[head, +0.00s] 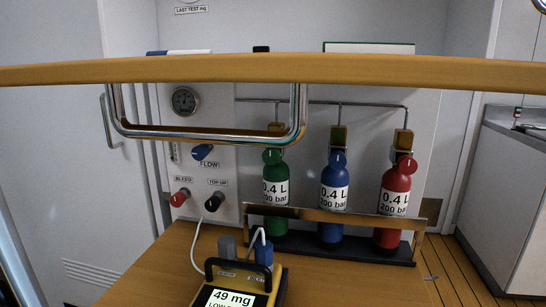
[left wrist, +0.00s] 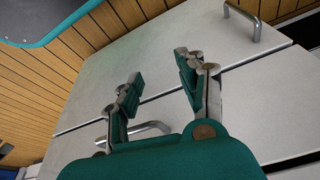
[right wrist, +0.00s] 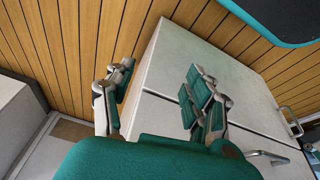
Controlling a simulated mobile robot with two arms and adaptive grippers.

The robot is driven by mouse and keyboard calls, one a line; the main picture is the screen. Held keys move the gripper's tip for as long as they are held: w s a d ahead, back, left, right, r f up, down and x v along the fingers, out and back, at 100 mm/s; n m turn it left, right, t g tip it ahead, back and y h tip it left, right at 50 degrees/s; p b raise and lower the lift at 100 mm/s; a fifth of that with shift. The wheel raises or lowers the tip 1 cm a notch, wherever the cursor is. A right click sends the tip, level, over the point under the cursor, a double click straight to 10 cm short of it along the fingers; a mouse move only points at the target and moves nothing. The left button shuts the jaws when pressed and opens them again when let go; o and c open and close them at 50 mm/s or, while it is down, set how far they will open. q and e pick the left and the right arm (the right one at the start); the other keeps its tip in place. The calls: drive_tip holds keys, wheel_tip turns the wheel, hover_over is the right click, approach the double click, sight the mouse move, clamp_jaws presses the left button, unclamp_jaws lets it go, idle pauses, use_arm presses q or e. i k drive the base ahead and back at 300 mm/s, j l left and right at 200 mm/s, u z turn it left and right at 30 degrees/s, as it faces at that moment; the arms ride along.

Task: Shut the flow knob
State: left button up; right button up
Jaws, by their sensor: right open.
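The blue flow knob (head: 203,152) sits on the white fill panel (head: 217,177) in the head view, just above the "FLOW" label. A red bleed knob (head: 180,198) and a black top up knob (head: 214,202) are below it. Neither gripper shows in the head view. In the left wrist view my left gripper (left wrist: 157,78) has its fingers apart with nothing between them, over white cabinet fronts. In the right wrist view my right gripper (right wrist: 157,88) is open and empty, over a white cabinet and wood-plank surface. Both are away from the panel.
A wooden shelf edge (head: 330,70) with a chrome rail (head: 210,137) crosses in front of the panel. Green (head: 275,190), blue (head: 334,190) and red (head: 396,190) cylinders stand in a rack at right. A yellow meter (head: 240,285) sits on the wooden table in front.

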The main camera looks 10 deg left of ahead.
sight(199, 152)
drive_tip(key=u, duration=0.75)
drive_tip(key=k+j+z, duration=0.15)
drive_tip(key=j, duration=0.15)
drive_tip(key=j+z, duration=0.1)
drive_tip(key=j, duration=0.15)
